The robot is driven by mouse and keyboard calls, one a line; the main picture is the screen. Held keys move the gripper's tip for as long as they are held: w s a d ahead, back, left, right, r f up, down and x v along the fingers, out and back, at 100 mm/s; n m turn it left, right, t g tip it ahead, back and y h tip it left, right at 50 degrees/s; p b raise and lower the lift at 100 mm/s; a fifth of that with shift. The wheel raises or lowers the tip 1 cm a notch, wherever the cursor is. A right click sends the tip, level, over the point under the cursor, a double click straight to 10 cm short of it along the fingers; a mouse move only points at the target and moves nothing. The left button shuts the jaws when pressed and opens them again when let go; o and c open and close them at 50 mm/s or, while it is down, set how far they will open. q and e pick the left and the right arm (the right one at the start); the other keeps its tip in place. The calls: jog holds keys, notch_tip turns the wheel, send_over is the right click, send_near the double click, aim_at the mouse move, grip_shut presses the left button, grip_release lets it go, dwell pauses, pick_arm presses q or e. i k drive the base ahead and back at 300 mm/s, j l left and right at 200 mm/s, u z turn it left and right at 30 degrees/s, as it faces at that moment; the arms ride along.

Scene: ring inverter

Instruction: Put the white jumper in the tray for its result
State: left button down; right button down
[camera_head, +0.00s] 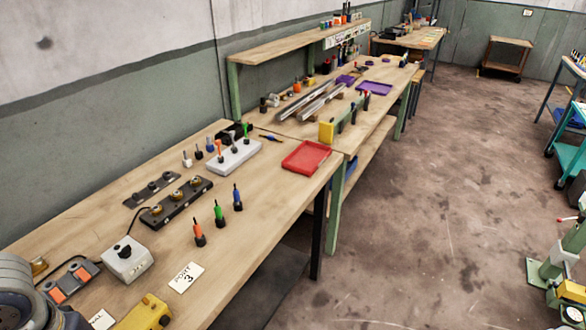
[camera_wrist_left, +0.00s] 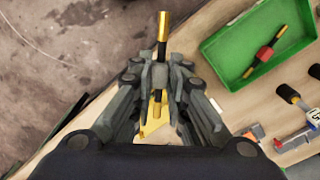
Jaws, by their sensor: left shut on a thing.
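In the left wrist view my left gripper (camera_wrist_left: 160,76) is shut on a slim gold-and-black rod (camera_wrist_left: 162,30). The rod sticks out beyond the fingertips. Its middle is hidden between the fingers, so I cannot tell whether it is the white jumper. A green tray (camera_wrist_left: 214,58) lies to the right of the gripper, with a similar rod (camera_wrist_left: 265,54) with a red middle inside. In the head view a red tray (camera_head: 322,151) is empty on the bench, and a purple tray (camera_head: 375,89) lies farther back. My right gripper is not in view.
The wooden bench (camera_head: 85,225) carries a dark socket block (camera_head: 176,202), a light grey block (camera_head: 234,156), several coloured upright pieces, a grey switch box (camera_head: 127,262) and a yellow device (camera_head: 147,314). A "PORT 3" card (camera_head: 186,277) lies near the front edge.

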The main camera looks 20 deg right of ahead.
aim_at(314, 161)
jog(key=z, duration=0.35)
jog(key=i+l+z, duration=0.1)
jog(key=z, duration=0.25)
jog(key=i+z, duration=0.15)
jog(key=z, duration=0.25)
jog(key=i+z, duration=0.2)
jog(key=i, duration=0.25)
jog(key=i+j+z, duration=0.2)
jog(key=i, duration=0.25)
jog(key=i+z, duration=0.2)
jog(key=i, duration=0.3)
